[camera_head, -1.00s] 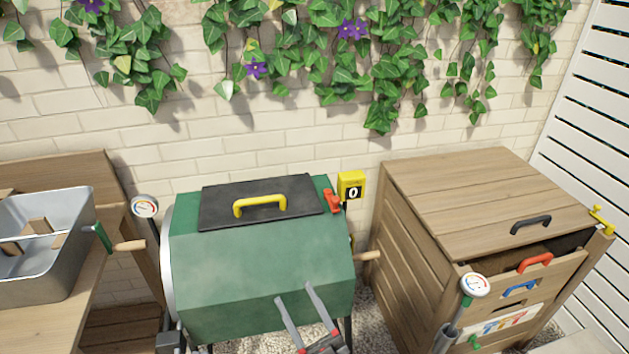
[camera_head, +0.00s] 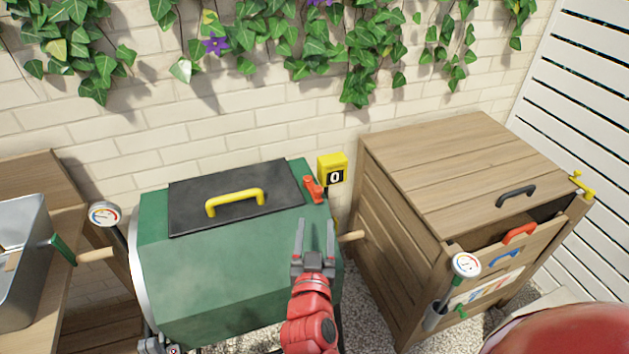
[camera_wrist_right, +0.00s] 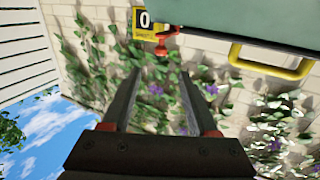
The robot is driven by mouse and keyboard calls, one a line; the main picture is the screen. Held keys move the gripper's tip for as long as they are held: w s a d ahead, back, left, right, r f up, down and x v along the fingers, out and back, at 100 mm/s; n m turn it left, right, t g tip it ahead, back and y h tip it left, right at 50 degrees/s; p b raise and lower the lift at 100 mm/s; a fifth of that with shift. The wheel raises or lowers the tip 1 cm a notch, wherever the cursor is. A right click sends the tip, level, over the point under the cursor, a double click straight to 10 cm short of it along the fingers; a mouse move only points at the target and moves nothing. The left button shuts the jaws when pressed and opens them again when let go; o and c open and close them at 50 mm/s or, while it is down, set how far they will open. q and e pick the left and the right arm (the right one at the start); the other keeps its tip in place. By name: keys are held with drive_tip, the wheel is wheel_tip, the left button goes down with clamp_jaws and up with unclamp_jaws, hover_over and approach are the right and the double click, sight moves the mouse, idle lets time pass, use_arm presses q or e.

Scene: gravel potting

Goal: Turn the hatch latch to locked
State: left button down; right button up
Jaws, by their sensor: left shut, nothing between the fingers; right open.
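The hatch is a dark panel (camera_head: 190,212) with a yellow handle (camera_head: 235,200) on top of the green drum (camera_head: 225,270). The red latch (camera_head: 314,190) sits at the hatch's right end. It also shows in the right wrist view (camera_wrist_right: 164,42), beyond the fingertips. My right gripper (camera_head: 315,224) is open and empty, a little below the latch in the head view and apart from it. In the wrist view its two fingers (camera_wrist_right: 160,74) point towards the latch. My left gripper (camera_head: 153,346) is shut, mostly cut off at the bottom edge.
A yellow counter reading 0 (camera_head: 332,169) stands behind the latch. A wooden box (camera_head: 450,180) is at the right. A metal tray (camera_head: 22,260) on a bench and a dial gauge (camera_head: 104,215) are at the left. A brick wall with ivy rises behind.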

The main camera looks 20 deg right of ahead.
sight(313, 186)
drive_tip(key=p+x, duration=0.4)
drive_tip(key=x, duration=1)
drive_tip(key=shift+w+r, duration=0.1)
drive_tip(key=shift+w, duration=0.25)
drive_tip(key=shift+w+d, duration=0.2)
drive_tip(key=shift+w, duration=0.2)
clamp_jaws()
